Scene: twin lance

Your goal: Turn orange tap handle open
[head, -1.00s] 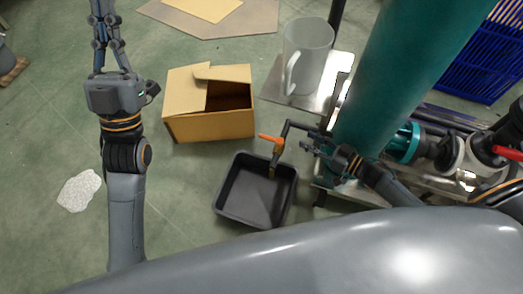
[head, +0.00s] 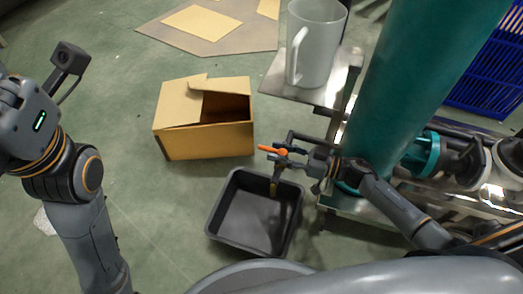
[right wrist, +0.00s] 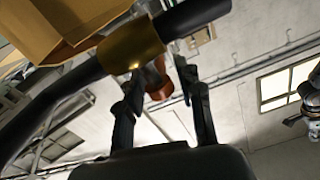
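The orange tap handle (head: 273,150) sticks out to the left at the dark pipe's end, above the black tray (head: 228,233). The brass tap body (head: 274,184) hangs below it. My right gripper (head: 290,161) is right beside the handle; its fingers are small here. In the right wrist view my right gripper's fingers (right wrist: 165,95) stand apart, with the orange handle (right wrist: 159,82) between them in the picture. Contact cannot be told. The brass body (right wrist: 132,48) and dark pipe cross in front. My left wrist is at the left edge; its fingers are out of view.
An open cardboard box (head: 205,138) stands left of the tap. A grey jug (head: 315,50) stands on a metal shelf (head: 335,92) behind it. A big teal column (head: 420,80) rises to the right. A blue crate (head: 490,80) is farther right.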

